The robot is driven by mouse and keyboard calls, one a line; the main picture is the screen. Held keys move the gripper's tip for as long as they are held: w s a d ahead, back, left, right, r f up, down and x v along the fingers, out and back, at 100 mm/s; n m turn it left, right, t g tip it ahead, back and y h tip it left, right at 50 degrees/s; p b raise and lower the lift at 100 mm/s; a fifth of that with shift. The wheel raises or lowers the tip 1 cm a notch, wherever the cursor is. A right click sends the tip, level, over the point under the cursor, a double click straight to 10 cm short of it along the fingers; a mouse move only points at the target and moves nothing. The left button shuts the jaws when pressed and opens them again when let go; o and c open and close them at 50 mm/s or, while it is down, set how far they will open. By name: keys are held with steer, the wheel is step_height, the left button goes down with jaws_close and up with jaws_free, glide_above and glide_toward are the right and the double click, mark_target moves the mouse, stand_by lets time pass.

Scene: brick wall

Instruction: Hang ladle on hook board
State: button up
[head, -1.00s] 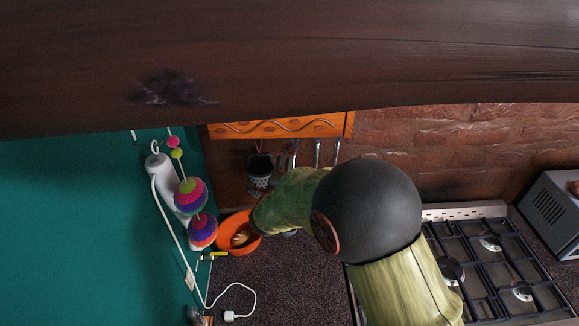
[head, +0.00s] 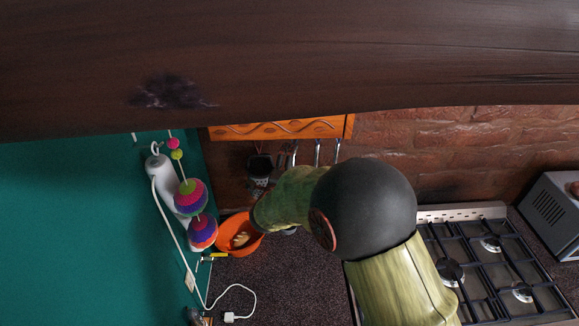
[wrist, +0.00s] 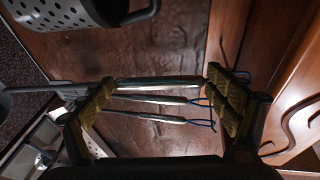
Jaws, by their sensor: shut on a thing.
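In the wrist view my gripper (wrist: 158,84) has one padded finger at the left and one at the right. A shiny metal handle (wrist: 155,82) spans the gap between the pads, and I take it to be the ladle's. A dark shaft (wrist: 45,88) runs on from the left finger to a rounded grey part at the left edge, likely the bowl, mostly cut off. In the head view the carved orange board (head: 280,129) is at the back; my arm hides the gripper there.
Other utensils (head: 317,152) hang below the board, close to my gripper. A perforated container (wrist: 60,12) hangs beside them. An orange bowl (head: 238,236) stands at the left, near coloured balls (head: 190,197) and a white cable. A gas stove (head: 490,260) is at the right.

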steer(key=shift+w, duration=1.05)
stand_by(0.5)
steer(key=shift+w+f+b, duration=0.1)
steer(key=shift+f+b, duration=0.3)
steer(key=shift+f, duration=0.35)
stand_by(0.6)
stand_by(0.3)
